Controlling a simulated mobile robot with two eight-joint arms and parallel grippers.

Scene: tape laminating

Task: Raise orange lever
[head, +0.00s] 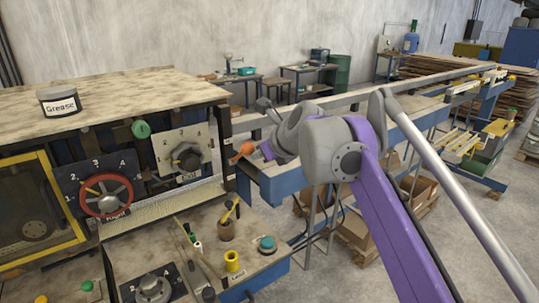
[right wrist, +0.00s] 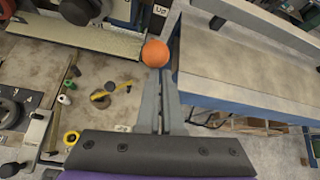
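The orange lever (head: 243,150) shows as an orange round knob at the right end of the machine in the head view. In the right wrist view the knob (right wrist: 155,53) is whole and sits right at the far end of my right gripper (right wrist: 160,72). The gripper's two grey fingers run up close together to the knob, which covers their tips. Whether they grip the lever's stem or only lie beside it cannot be told. In the head view the fingers are mostly hidden behind my purple and grey wrist. My left gripper is not in view.
The machine's panel with a red dial (head: 106,196) is at left. A grease can (head: 59,101) stands on its top. A blue-framed conveyor (head: 285,186) lies beneath my right arm.

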